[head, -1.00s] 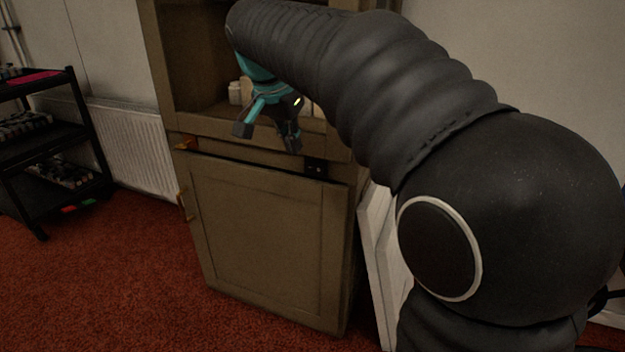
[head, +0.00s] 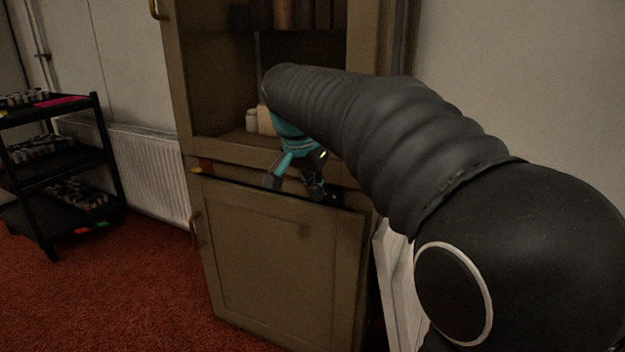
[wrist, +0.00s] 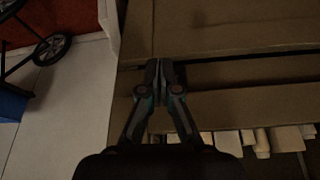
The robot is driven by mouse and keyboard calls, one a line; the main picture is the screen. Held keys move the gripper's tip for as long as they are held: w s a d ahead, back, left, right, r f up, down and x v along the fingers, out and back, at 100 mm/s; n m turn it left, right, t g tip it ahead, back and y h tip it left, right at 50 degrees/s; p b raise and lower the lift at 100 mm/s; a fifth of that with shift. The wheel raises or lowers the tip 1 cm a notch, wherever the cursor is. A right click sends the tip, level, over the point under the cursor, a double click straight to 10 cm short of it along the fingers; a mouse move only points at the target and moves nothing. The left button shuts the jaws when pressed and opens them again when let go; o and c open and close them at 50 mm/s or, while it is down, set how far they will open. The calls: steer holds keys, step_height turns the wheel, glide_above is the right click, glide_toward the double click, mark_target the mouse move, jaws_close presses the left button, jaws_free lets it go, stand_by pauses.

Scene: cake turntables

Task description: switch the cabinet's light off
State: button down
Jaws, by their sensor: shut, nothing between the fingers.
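The tan cabinet (head: 280,262) stands in the middle of the head view, with an open compartment above a closed lower door. A small dark box (head: 328,197) sits on its front just above the door's right part, partly hidden by my gripper. I cannot tell the position of any switch on it. My gripper (head: 296,182) is in front of the rail between compartment and door, close beside the dark box; contact cannot be told. In the wrist view my gripper (wrist: 160,68) is shut and empty, its fingertips together before the cabinet front (wrist: 230,105).
Pale containers (head: 252,120) stand inside the open compartment. A black shelf cart (head: 60,165) and a white radiator (head: 148,170) are on the left. Red carpet is clear in front of the radiator.

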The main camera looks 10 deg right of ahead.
mark_target(325, 196)
steer(key=w+d+f, duration=0.2)
steer(key=f, duration=0.1)
steer(key=shift+w+d+f+b, duration=0.25)
steer(key=shift+w+b, duration=0.05)
steer(key=shift+w, duration=0.05)
steer(key=shift+w+d, duration=0.55)
steer(key=shift+w, duration=0.05)
